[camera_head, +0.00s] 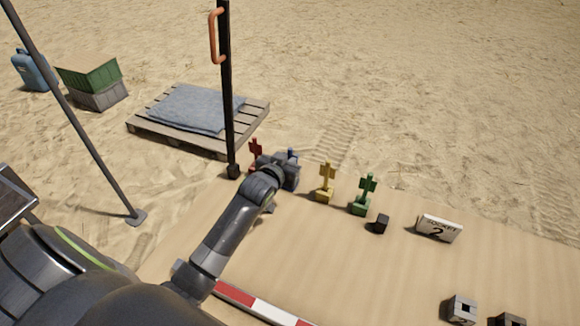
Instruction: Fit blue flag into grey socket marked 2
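The blue flag (292,154) stands at the far side of the sandy board, mostly hidden behind my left gripper (290,172). That gripper is right at the flag, but its fingers are hidden by its own body, so I cannot tell whether it grips the flag. A second, darker socket block (509,320) is cut off by the bottom edge. My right gripper is out of view.
A red flag (255,152) is left of my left gripper; yellow (326,183) and green (365,195) flags stand to its right. A small black block (381,224) lies near the green flag. A dark post (228,110) rises behind. The board's middle is clear.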

